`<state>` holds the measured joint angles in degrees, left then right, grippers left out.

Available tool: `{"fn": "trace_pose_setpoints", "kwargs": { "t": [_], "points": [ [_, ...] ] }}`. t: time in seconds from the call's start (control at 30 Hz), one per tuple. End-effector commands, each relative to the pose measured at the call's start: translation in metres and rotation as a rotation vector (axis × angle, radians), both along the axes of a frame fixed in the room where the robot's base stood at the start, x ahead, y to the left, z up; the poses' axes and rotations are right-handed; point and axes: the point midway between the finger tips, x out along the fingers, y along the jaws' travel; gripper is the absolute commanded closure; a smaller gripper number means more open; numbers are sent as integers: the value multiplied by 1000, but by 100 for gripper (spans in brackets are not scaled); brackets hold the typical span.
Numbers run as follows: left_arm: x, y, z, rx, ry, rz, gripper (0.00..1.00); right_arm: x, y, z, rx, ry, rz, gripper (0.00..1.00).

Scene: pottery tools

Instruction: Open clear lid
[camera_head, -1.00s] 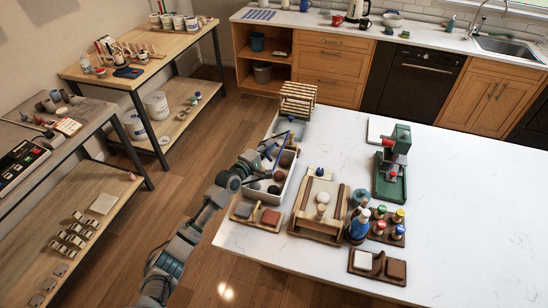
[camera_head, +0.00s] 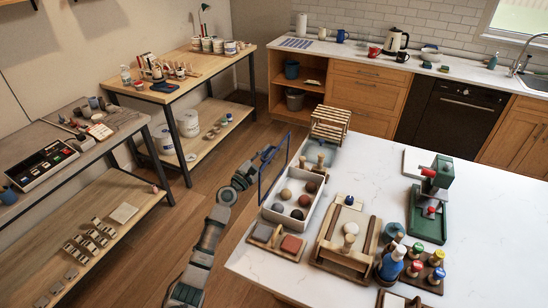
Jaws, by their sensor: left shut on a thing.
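The clear lid (camera_head: 275,168) has a thin blue frame and stands steeply tilted along the left side of a white box (camera_head: 270,214). The box is uncovered and holds several dark, brown and grey balls in compartments, such as a brown ball (camera_head: 305,200). My left gripper (camera_head: 269,153) is shut on the lid's frame near its upper part, at the outer left side of the box. The fingertips are small and partly merged with the frame. My right gripper is out of view.
A wooden tray press (camera_head: 343,241) stands right of the box, with a small block tray (camera_head: 278,241) in front. A slatted wooden rack (camera_head: 330,124) stands behind. The white table (camera_head: 480,275) is clear at the right. Floor lies left of it.

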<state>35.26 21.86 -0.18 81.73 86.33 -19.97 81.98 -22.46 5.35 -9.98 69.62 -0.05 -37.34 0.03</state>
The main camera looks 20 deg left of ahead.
Motion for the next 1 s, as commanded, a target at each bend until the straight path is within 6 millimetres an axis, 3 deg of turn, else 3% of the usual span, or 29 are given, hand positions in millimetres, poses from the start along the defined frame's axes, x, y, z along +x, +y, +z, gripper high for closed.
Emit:
{"fn": "trace_pose_setpoints", "kwargs": {
  "t": [0.73,0.77,0.8,1.0],
  "points": [
    [1,10,-8,-88,10,-3,100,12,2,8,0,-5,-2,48],
    [1,10,-8,-88,10,-3,83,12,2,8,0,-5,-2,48],
    [1,10,-7,-88,10,-3,77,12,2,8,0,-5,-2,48],
    [1,11,-6,-89,7,-1,77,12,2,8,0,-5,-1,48]
  ]
}}
